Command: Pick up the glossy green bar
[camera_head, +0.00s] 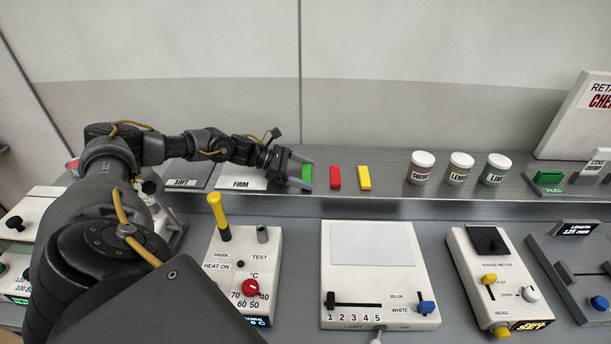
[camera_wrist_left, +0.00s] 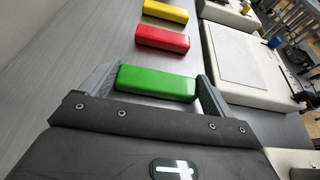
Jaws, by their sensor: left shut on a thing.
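The glossy green bar (camera_head: 306,173) is on the raised back shelf, to the left of the red bar. In the left wrist view the green bar (camera_wrist_left: 156,82) lies crosswise between the two grey fingers. My left gripper (camera_head: 303,174) is shut on it, with a finger at each end; the same gripper (camera_wrist_left: 157,84) shows in the wrist view. I cannot tell whether the bar is touching the shelf. My right gripper is not in view.
A red bar (camera_head: 335,177) and a yellow bar (camera_head: 364,178) lie just right of the green one. Labelled jars, CHERRY (camera_head: 421,168), LEMON (camera_head: 459,169) and LIME (camera_head: 494,170), stand further right. Device boxes, including a light panel (camera_head: 372,290), fill the counter in front.

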